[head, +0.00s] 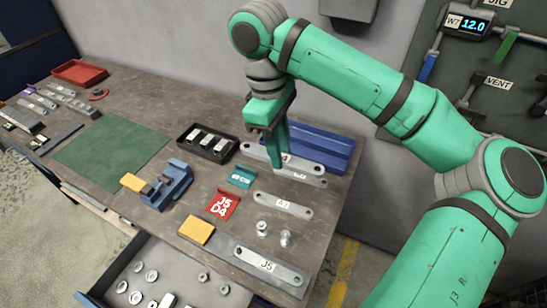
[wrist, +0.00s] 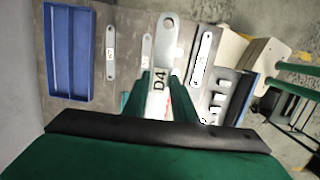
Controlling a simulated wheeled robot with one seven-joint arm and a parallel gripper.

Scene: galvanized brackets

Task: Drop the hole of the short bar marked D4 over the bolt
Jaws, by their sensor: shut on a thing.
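My gripper (head: 282,160) reaches down over the back right of the bench, near the blue tray. In the wrist view its fingers (wrist: 161,88) are shut on the short bar marked D4 (wrist: 168,48). The pale bar sticks out past the fingertips, and a hole shows near its far rounded end. In the head view the held bar is hard to tell from the bars around the fingers. Two short silver upright pieces, bolt-like, stand toward the front right (head: 262,228); I cannot tell which is the bolt.
A blue tray (head: 325,150) and a black tray of metal parts (head: 232,154) stand near the gripper. Bars marked A3 (head: 270,202) and J5 (head: 290,274) lie in front. A blue vise-like fixture (head: 178,176) stands left. The green mat (head: 110,155) is clear. A drawer is open in front.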

